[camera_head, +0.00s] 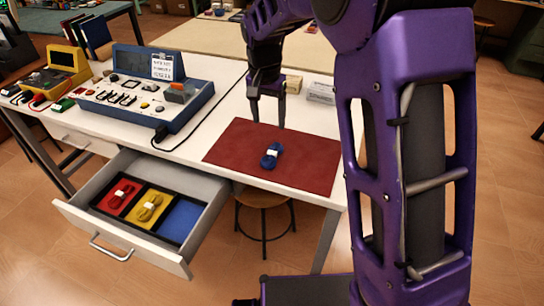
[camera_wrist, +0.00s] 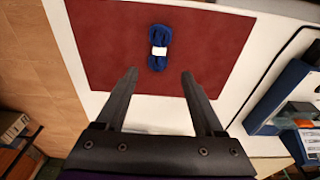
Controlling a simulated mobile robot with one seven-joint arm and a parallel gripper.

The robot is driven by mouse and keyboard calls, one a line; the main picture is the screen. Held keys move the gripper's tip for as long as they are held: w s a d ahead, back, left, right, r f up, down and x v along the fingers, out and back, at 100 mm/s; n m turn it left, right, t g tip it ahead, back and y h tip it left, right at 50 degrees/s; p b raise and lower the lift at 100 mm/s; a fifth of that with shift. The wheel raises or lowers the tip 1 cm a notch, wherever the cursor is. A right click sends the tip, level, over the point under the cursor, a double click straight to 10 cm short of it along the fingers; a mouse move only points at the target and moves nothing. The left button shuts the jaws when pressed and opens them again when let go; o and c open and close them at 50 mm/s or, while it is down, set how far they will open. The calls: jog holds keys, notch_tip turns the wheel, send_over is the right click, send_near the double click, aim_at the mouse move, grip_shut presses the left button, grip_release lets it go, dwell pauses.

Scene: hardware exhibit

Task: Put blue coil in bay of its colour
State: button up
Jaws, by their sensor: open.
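The blue coil (camera_head: 271,155) with a white band lies on a dark red mat (camera_head: 315,165) on the white table. In the wrist view the coil (camera_wrist: 159,48) lies beyond my fingertips, roughly midway between them. My gripper (camera_head: 268,125) is open and empty above the mat's far edge, apart from the coil; it also shows in the wrist view (camera_wrist: 160,75). The open drawer (camera_head: 75,212) holds a tray with three bays. The red bay (camera_head: 105,205) has a red coil, the yellow bay (camera_head: 136,214) has a yellow coil, and the blue bay (camera_head: 181,218) is empty.
A blue instrument case (camera_head: 185,112) with a cable stands on the table left of the mat. A yellow device (camera_head: 62,70) sits farther left. A small pale box (camera_head: 321,93) is behind the mat. A stool (camera_head: 263,200) stands below the table beside the drawer.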

jog(key=b, duration=0.1)
send_over(272, 152)
jog(key=s, duration=0.1)
jog(key=f, duration=0.7)
jog(key=shift+a+f, duration=0.3)
jog(key=shift+f, duration=0.1)
jog(key=f, duration=0.3)
jog(key=f+b, duration=0.1)
jog(key=f, duration=0.1)
jog(key=shift+w+d, duration=0.3)
jog(key=shift+w, duration=0.1)
grip_shut()
